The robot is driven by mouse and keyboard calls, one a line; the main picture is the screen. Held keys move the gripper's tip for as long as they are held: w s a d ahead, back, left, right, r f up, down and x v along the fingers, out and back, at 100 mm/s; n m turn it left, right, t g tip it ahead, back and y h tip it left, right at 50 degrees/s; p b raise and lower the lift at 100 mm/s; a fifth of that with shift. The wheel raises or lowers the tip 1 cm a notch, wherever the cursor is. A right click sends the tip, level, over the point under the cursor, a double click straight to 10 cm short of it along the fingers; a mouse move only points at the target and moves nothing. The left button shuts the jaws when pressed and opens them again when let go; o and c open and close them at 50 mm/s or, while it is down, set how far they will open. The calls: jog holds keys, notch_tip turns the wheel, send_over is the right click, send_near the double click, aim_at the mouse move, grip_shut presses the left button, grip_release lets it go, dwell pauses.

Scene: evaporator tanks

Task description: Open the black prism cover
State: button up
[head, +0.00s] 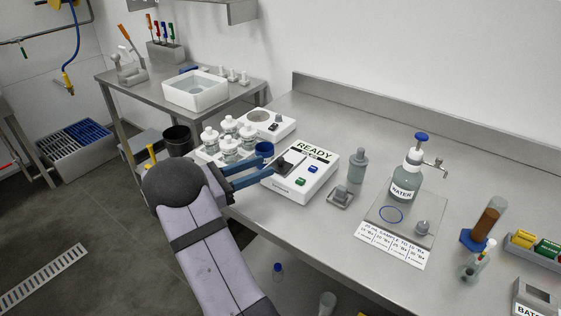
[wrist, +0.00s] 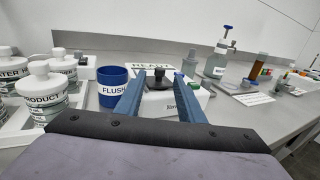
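The black prism cover (head: 288,163) sits on top of the white instrument (head: 307,183), whose panel reads READY. The cover looks closed, lying low on the instrument. In the wrist view the cover (wrist: 158,77) appears as a dark piece with a knob, between my finger tips. My gripper (head: 273,168) has two blue fingers spread apart with nothing held. It reaches from the left to the cover's near left side. Whether a finger touches the cover cannot be told. In the wrist view my gripper (wrist: 161,76) partly hides the instrument's sides.
A blue FLUSH cup (wrist: 113,87) stands close left of my fingers. Several white-lidded bottles (head: 230,140) stand left of the instrument. A grey-green bottle (head: 357,166) is to its right, with the WATER bottle (head: 406,180) farther right.

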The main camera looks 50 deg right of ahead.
aim_at(281, 158)
jog(key=shift+p+x, duration=0.65)
jog(key=shift+x, duration=3.05)
grip_shut()
jog(key=shift+d, duration=0.1)
